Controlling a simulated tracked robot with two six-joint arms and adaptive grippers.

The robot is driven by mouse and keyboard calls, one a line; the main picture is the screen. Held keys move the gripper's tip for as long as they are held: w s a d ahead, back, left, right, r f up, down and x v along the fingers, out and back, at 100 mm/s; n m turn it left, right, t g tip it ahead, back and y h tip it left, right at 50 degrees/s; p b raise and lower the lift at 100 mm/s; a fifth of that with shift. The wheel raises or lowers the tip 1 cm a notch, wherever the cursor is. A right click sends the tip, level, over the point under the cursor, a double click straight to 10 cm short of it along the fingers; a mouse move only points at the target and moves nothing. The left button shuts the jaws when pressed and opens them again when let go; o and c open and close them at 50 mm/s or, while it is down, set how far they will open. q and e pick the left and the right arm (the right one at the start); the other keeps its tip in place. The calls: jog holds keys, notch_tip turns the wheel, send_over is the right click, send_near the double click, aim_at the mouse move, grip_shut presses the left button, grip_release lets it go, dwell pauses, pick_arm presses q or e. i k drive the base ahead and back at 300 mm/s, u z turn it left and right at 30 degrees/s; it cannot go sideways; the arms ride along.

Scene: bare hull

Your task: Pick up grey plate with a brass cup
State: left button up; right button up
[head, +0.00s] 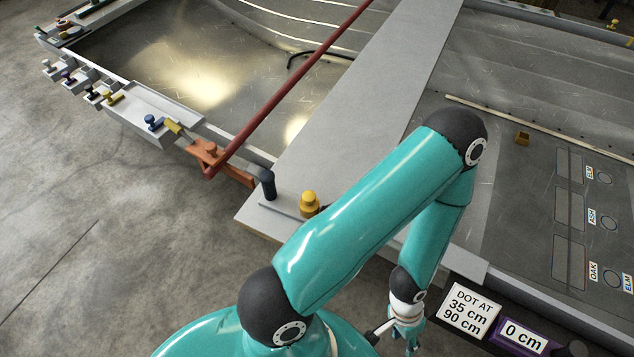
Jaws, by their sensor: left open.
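My left gripper (410,340) hangs at the end of my teal arm near the bottom edge, beside the white sign. It is open, small in view and partly cut off; I see nothing in it. A yellow, brass-like knob or cup (309,202) stands on the near end of the broad grey plank, close left of my upper arm link. It seems to rest on a thin grey strip, partly hidden by my arm. I cannot tell for sure whether this is the grey plate with the brass cup. My gripper is well apart from it. My right gripper is not in view.
A black post (268,184) stands beside the yellow piece. A red bar (290,88) slants from an orange bracket (208,152) across the hull. Signs (470,309) line the near edge.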

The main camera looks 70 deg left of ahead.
aim_at(279, 199)
jog(key=u, duration=0.1)
jog(key=k, duration=1)
jog(key=z, duration=0.95)
jog(key=i, duration=0.1)
jog(key=u, duration=2.7)
jog(key=i, duration=0.6)
jog(key=z, duration=0.4)
jog(key=k, duration=0.9)
jog(key=u, duration=0.15)
jog(key=i, duration=0.5)
